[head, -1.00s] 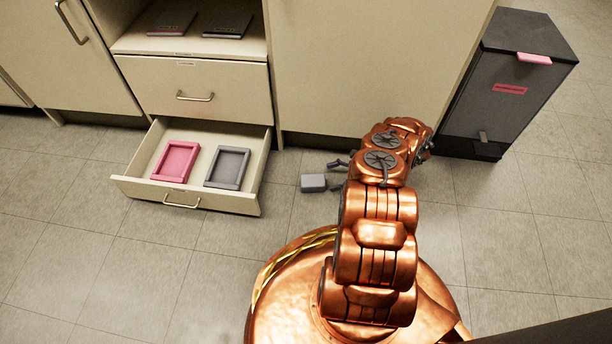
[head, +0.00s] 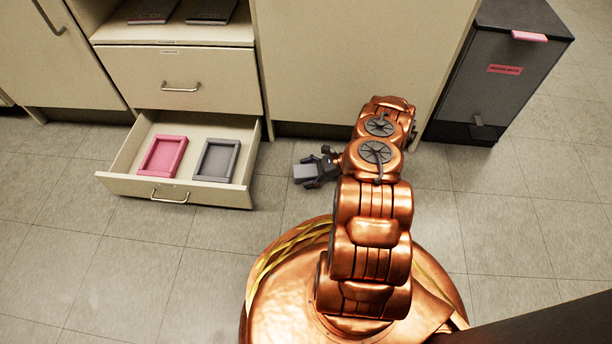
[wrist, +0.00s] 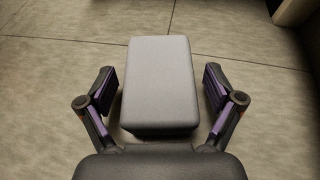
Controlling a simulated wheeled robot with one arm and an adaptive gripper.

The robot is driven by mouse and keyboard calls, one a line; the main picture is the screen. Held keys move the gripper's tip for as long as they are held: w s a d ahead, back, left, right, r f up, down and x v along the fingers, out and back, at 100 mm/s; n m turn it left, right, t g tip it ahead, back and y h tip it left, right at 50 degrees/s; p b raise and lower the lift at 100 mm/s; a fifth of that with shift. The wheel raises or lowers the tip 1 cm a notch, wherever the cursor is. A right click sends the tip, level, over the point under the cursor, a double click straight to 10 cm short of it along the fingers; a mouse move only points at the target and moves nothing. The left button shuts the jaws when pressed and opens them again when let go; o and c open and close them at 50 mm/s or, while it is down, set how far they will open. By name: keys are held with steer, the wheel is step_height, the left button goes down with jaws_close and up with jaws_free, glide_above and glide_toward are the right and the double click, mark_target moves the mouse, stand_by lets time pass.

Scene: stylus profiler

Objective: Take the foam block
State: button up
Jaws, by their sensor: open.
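The foam block (wrist: 159,82) is a light grey block with rounded edges, lying on the floor. In the head view the foam block (head: 304,173) is right of the open drawer. My gripper (wrist: 160,88) is open, with one finger on each side of the block's near part. A small gap shows on both sides, wider on the right. In the head view my gripper (head: 318,170) is low by the floor, at the block's right side. The block's underside is hidden.
An open lower drawer (head: 225,197) holds a pink tray (head: 147,172) and a grey tray (head: 233,176). A dark bin (head: 480,100) with a pink handle stands at the right, beside the cabinet (head: 340,60). The floor in front of the drawer is clear.

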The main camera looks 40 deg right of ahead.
mark_target(306, 170)
steer(key=c, duration=0.8)
steer(key=shift+c, duration=0.2)
steer(key=shift+r+p, duration=0.4)
steer(key=shift+r, duration=0.05)
step_height(306, 170, up, 3)
steer(key=shift+r+p, duration=0.2)
steer(key=shift+p, duration=1)
steer(key=s+a+p, duration=0.1)
steer(key=s+a, duration=0.1)
steer(key=s, duration=0.2)
steer(key=s+a+p, duration=0.2)
steer(key=s, duration=0.2)
steer(key=s+a+p, duration=0.2)
steer(key=s, duration=0.3)
steer(key=shift+a+r, duration=0.2)
steer(key=shift+r, duration=0.15)
steer(key=shift+s+a+p, duration=0.3)
steer(key=shift+s, duration=0.45)
